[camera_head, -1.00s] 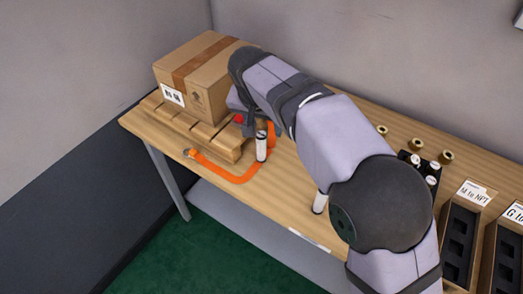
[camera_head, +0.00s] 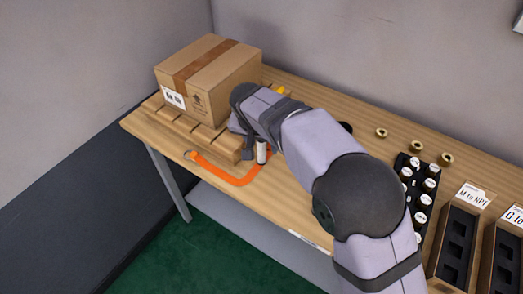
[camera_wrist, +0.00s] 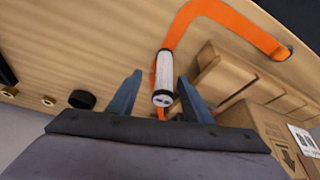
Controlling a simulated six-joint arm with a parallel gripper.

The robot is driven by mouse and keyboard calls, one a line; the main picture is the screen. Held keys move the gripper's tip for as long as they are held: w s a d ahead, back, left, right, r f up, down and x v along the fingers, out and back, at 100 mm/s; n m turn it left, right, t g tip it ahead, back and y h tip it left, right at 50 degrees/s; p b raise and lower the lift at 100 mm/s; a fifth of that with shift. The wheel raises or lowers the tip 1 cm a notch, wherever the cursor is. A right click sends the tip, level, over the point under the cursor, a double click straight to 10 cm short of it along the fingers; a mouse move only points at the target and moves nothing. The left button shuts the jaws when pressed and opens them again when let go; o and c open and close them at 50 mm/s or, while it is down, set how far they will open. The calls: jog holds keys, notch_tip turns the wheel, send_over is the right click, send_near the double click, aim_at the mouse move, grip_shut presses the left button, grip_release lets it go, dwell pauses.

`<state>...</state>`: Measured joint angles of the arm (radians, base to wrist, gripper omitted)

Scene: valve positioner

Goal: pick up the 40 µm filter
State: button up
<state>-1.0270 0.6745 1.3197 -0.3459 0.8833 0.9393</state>
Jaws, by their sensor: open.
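A white cylinder with a dark end (camera_wrist: 163,75) shows between the fingers in the wrist view. In the head view it stands upright (camera_head: 262,152) beside the pallet, next to an orange strap. No size marking on it is readable, so I cannot tell whether it is the 40 µm filter. My gripper (camera_wrist: 159,76) is open, with one finger on each side of the cylinder. Whether the fingers touch it is unclear. In the head view my arm hides most of the gripper.
A cardboard box (camera_head: 207,75) sits on a wooden pallet (camera_head: 190,128). The orange strap (camera_head: 222,174) lies close by. At right are a black rack of white-capped vials (camera_head: 421,190), several brass fittings (camera_head: 416,145) and labelled bins (camera_head: 455,245). A black round piece (camera_wrist: 81,99) lies left of the gripper.

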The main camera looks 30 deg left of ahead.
aim_at(263, 147)
jog(key=p+x, duration=0.1)
jog(key=x, duration=0.1)
jog(key=p+x, duration=0.1)
jog(key=x, duration=0.1)
jog(key=shift+w+a+r, duration=0.1)
jog(key=shift+w+a, duration=0.05)
jog(key=shift+a, duration=0.2)
jog(key=shift+w+f, duration=0.2)
jog(key=shift+f, duration=0.3)
jog(key=shift+c, duration=0.7)
jog(key=c, duration=1)
